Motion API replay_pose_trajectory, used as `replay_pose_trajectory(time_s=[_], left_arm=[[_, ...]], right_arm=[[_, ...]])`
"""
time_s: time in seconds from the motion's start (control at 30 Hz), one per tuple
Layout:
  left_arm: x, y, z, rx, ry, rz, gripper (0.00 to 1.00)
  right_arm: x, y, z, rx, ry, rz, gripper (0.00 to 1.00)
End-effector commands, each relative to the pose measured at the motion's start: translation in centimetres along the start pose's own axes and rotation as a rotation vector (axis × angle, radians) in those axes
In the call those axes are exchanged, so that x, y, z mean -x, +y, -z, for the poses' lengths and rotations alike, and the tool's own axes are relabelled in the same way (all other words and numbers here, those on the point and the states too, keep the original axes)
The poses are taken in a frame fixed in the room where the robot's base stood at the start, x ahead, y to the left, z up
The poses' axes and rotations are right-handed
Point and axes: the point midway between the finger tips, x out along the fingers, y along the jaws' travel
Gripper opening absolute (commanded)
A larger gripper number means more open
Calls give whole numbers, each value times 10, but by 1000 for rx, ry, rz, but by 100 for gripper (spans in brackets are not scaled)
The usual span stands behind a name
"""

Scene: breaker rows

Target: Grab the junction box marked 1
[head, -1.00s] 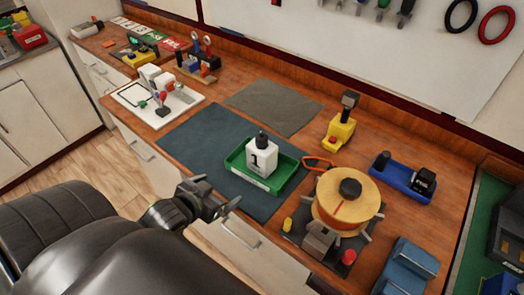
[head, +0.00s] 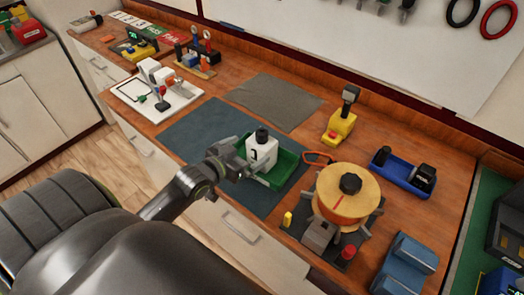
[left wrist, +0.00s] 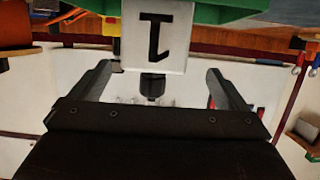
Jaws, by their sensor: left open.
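The junction box (head: 264,146) is a white block with a black knob on top. It stands upright in a green tray (head: 286,167) on the dark mat. In the left wrist view the white box (left wrist: 155,50), marked with a black 1, appears upside down between my gripper's fingers. My left gripper (head: 245,166) is open, its fingers at the near left side of the box and partly covering its front. The left wrist view shows both fingers (left wrist: 155,82) apart, with visible space beside the box. My right gripper is not in view.
A yellow cable reel (head: 347,200) on a dark base stands to the right of the tray. A yellow-and-black tool (head: 341,122) and a blue tray (head: 402,178) lie behind it. The dark mat (head: 205,128) is bare to the left of the tray.

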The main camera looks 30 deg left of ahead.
Motion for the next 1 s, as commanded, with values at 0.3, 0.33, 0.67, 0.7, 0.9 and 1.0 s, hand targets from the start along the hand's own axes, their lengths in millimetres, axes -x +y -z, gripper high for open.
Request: replay_pose_trajectory(time_s=[0.3,0.33,0.67,0.7,0.9,1.0], left_arm=[[-32,1,0,1,-1,-1,96],[-34,1,0,1,-1,0,96],[-70,8,0,1,-2,0,96],[-75,8,0,1,-1,0,96],[-84,8,-1,0,-1,0,96],[-85,7,-2,0,-1,0,96]], right_arm=[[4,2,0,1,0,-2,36],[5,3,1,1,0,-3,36],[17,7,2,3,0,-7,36],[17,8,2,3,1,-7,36],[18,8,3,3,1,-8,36],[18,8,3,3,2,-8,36]])
